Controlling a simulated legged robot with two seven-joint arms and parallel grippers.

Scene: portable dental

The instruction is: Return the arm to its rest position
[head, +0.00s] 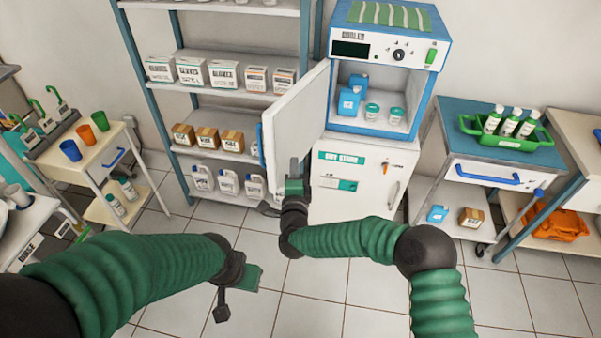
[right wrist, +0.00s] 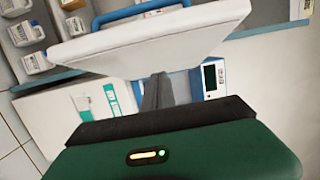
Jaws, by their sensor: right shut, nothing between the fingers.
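My right gripper (head: 294,168) is shut and empty, pointing up in front of the lower part of the open white door (head: 297,115). I cannot tell whether it touches the door. In the right wrist view its grey fingers (right wrist: 156,92) show below the door (right wrist: 150,42) and its blue handle (right wrist: 140,12). My right arm (head: 350,240) reaches in from the right, bent at the elbow. My left arm (head: 130,268) comes in from the left. The left gripper (head: 222,311) hangs low over the floor, and its jaws are not clear.
The door belongs to a blue-and-white cabinet (head: 436,52) holding blue containers and two small jars, on a white dry-store unit (head: 342,211). Shelves (head: 225,97) of boxes and jugs stand left. A cart (head: 485,172) with a green crate (head: 540,138) stands right. Tiled floor lies below.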

